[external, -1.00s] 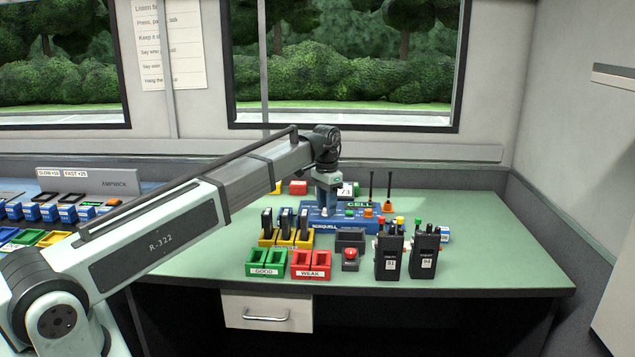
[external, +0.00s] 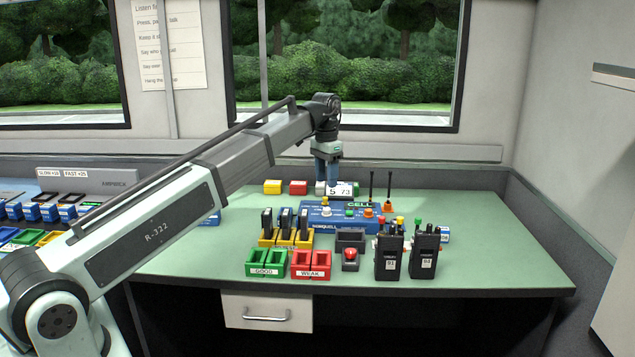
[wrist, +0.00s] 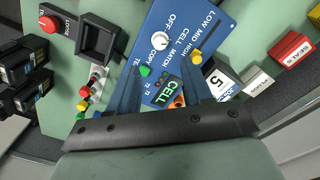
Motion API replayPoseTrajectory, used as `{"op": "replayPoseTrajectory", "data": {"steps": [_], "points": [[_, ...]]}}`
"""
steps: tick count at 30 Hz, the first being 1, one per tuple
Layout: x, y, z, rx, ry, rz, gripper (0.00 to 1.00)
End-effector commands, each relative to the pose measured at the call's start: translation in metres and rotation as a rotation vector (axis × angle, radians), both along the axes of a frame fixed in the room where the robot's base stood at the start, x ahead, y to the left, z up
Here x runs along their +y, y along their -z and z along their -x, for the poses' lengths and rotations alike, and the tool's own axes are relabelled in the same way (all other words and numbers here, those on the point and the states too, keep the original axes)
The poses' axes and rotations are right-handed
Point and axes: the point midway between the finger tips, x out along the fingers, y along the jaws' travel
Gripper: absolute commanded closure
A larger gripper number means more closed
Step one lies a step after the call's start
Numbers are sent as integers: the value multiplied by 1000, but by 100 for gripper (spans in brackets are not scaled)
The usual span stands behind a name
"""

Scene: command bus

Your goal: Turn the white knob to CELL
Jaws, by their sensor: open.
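The white knob (wrist: 159,40) is on the sloped blue panel (wrist: 205,22), with OFF, COPY, MATCH, CELL and a partly hidden label around it. Which label it points at is too small to tell. It also shows small in the external view (external: 326,212). A small screen (wrist: 166,93) on the panel reads CELL in green; it is legible in the external view (external: 360,204) too. My gripper (wrist: 158,63) is open and empty. Its two blue fingers stand apart, with the knob beyond their tips. In the external view my gripper (external: 326,187) is above the panel's back left, clear of it.
A white number block (external: 340,190) stands behind the panel. The table's right side is clear.

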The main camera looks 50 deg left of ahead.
Motion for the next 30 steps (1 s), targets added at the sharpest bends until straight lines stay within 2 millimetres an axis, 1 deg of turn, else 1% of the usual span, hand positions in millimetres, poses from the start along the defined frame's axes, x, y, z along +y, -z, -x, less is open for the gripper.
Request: {"op": "replayPoseTrajectory", "data": {"steps": [1,3,6,12,25,28,29,30], "points": [[1,-9,-2,-2,0,0,50],[1,-20,-1,-1,0,0,50],[1,-32,-1,-1,0,0,50],[1,-46,0,0,0,0,50],[0,-47,-1,-2,3,0,50],[-13,-44,-7,-22,27,2,50],[-19,-42,-11,-32,40,4,50],[-31,-39,-17,-50,63,6,50]]}}
